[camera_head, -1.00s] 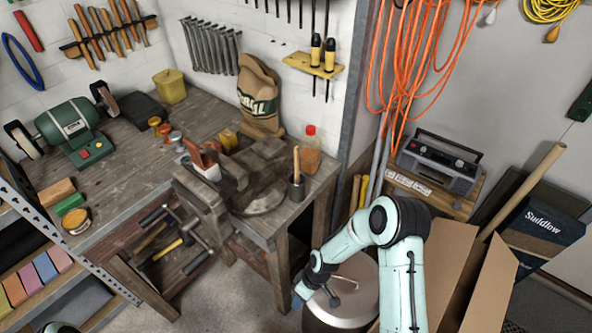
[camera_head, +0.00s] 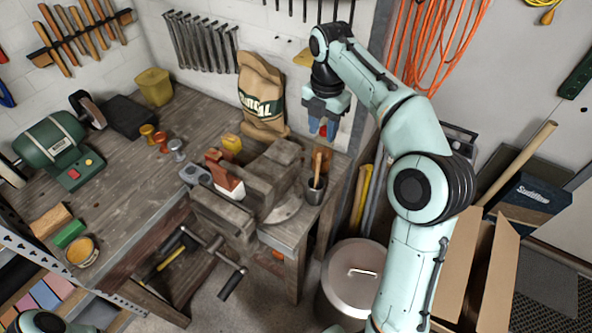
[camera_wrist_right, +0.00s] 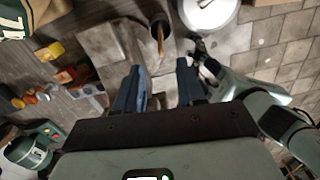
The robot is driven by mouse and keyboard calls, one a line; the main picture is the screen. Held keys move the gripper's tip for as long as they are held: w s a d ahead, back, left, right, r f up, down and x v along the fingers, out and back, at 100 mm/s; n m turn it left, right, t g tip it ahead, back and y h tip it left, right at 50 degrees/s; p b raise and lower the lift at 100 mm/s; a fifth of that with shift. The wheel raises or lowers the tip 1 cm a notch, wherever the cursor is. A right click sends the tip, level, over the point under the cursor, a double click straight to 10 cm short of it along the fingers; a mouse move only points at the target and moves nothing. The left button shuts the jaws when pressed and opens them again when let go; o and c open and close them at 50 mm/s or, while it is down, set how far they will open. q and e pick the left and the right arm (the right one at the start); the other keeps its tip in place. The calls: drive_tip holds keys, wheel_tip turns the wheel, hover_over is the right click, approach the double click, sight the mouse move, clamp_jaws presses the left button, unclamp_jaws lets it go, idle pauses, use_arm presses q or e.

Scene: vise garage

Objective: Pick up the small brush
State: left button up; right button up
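A slim wooden handle (camera_head: 317,168) stands upright in a dark metal cup (camera_head: 314,190) at the bench's front right corner. It looks like the small brush; any bristles are hidden in the cup. The handle also shows in the right wrist view (camera_wrist_right: 160,40), ahead of the gap between my fingers. My right gripper (camera_head: 322,128) hangs above and behind the cup in the head view, apart from the handle. In the right wrist view its blue fingers (camera_wrist_right: 157,88) are spread with nothing between them. My left gripper is not in view.
A large grey vise (camera_head: 265,180) stands just left of the cup. A reddish-brown and white item (camera_head: 226,178) lies left of the vise. A paper sack (camera_head: 262,95) stands behind. A lidded metal bin (camera_head: 355,268) stands on the floor in front.

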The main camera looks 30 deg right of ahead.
drive_tip(key=shift+w+a, duration=0.1)
drive_tip(key=shift+f, duration=0.4)
drive_tip(key=b, duration=0.2)
approach(317, 175)
drive_tip(key=d, duration=0.1)
drive_tip(key=shift+w+f+b, duration=0.15)
drive_tip(key=shift+w+f, duration=0.05)
drive_tip(key=shift+f, duration=0.4)
drive_tip(key=shift+w+f+b, duration=0.15)
drive_tip(key=shift+f, duration=0.45)
drive_tip(key=f, duration=0.3)
drive_tip(key=f+b, duration=0.1)
drive_tip(key=shift+s+a+f, duration=0.15)
drive_tip(key=shift+a+f, duration=0.1)
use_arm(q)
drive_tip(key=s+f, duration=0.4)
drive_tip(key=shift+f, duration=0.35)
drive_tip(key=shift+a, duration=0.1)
use_arm(e)
clamp_jaws()
